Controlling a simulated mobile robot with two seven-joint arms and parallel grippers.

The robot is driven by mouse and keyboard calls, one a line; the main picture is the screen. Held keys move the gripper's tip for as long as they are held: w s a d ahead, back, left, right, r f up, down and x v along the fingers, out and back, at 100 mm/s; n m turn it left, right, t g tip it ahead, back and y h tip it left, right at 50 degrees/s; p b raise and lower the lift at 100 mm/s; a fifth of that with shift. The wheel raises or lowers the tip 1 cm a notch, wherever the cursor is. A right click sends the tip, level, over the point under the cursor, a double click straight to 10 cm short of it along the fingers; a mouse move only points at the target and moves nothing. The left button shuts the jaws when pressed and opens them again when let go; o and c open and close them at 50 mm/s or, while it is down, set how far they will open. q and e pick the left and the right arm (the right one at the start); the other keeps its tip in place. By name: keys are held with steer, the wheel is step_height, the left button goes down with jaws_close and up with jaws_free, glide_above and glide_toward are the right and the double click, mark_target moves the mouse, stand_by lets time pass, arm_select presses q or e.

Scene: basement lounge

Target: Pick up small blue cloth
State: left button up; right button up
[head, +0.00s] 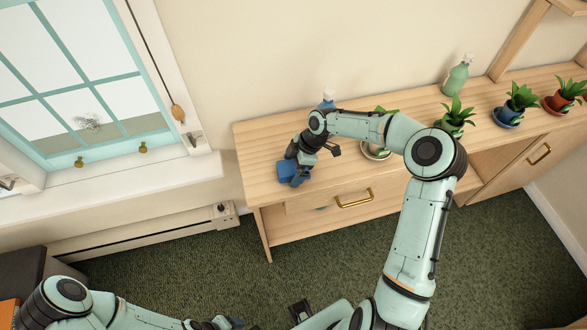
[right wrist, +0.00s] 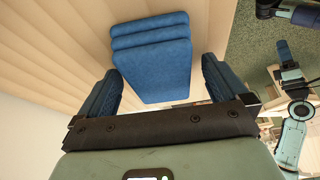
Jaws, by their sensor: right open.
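The small blue cloth (head: 286,168) is folded and lies on the left end of the wooden cabinet top (head: 262,140). In the right wrist view the cloth (right wrist: 150,52) shows as a stack of folded layers. My right gripper (head: 297,172) is at the cloth and hides part of it in the head view. In the right wrist view the right gripper (right wrist: 162,82) is open, with one blue-padded finger on each side of the cloth's near end. Whether the fingers touch it is unclear. My left gripper (head: 222,323) is low at the bottom edge, partly cut off.
A blue spray bottle (head: 327,100) stands just behind my right wrist. A green bottle (head: 457,76) and several potted plants, one a red pot (head: 560,100), stand along the cabinet to the right. A window (head: 75,75) and sill are at the left.

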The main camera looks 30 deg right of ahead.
mark_target(294, 167)
steer(key=shift+f, duration=0.1)
stand_by(0.3)
steer(key=shift+c, duration=0.9)
steer(key=c, duration=0.9)
arm_select(q)
steer(key=shift+w+r+p, duration=0.55)
steer(key=shift+r+p, duration=0.15)
steer(key=shift+r, duration=0.15)
arm_select(e)
step_height(294, 167, up, 20)
steer(key=shift+r, duration=0.15)
